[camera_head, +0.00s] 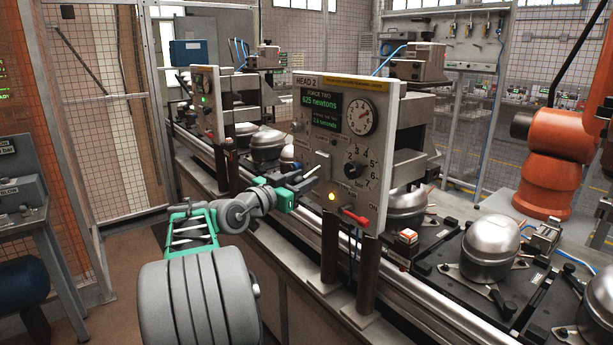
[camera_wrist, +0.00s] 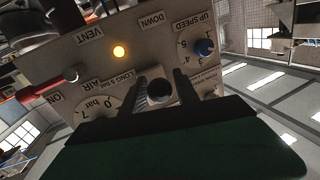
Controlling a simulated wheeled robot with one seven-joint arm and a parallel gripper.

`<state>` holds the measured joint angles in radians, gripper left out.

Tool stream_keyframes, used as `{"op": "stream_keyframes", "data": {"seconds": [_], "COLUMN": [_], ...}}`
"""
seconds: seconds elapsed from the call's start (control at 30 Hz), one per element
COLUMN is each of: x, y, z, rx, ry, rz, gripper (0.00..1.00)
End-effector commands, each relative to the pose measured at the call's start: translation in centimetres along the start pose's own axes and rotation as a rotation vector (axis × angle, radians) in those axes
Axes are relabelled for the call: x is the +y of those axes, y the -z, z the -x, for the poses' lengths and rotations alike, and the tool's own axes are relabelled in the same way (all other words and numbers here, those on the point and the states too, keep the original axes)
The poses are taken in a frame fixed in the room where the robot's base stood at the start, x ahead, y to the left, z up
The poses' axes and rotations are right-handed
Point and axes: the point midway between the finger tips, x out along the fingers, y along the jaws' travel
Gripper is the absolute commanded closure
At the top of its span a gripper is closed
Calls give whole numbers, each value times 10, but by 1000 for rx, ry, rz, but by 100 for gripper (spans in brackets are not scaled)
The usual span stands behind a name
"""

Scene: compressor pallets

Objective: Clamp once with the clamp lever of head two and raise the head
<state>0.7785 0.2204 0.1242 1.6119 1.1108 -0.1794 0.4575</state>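The head two panel (camera_head: 345,135) stands in the middle of the head view, its display reading 625 newtons. My gripper (camera_head: 308,180) is at the panel's lower left side, seen from behind. In the wrist view, where the panel labels are upside down, my gripper's two dark fingers (camera_wrist: 161,88) stand apart on either side of a black ball knob (camera_wrist: 159,92). The knob looks like a lever's end; its stem is hidden behind it. I cannot tell whether the fingers touch it. A pale upright strip (camera_head: 322,168) shows on the panel beside my gripper.
A yellow lamp (camera_head: 332,197) is lit, and a red handle (camera_head: 356,217) sticks out at the panel's lower right. Silver compressors (camera_head: 490,250) stand along the conveyor. An orange robot arm (camera_head: 552,165) stands at right.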

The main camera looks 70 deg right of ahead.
Motion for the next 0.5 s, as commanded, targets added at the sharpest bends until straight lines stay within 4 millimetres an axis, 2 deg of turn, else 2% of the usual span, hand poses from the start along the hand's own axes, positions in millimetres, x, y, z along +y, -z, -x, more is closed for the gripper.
{"op": "stream_keyframes", "data": {"seconds": [0.13,0.37,0.5], "x": [0,0,0], "y": [0,0,0], "z": [-16,-17,-17], "rx": [0,-1,-1], "ry": [0,2,2], "rz": [0,0,0], "gripper": [63,63,73]}}
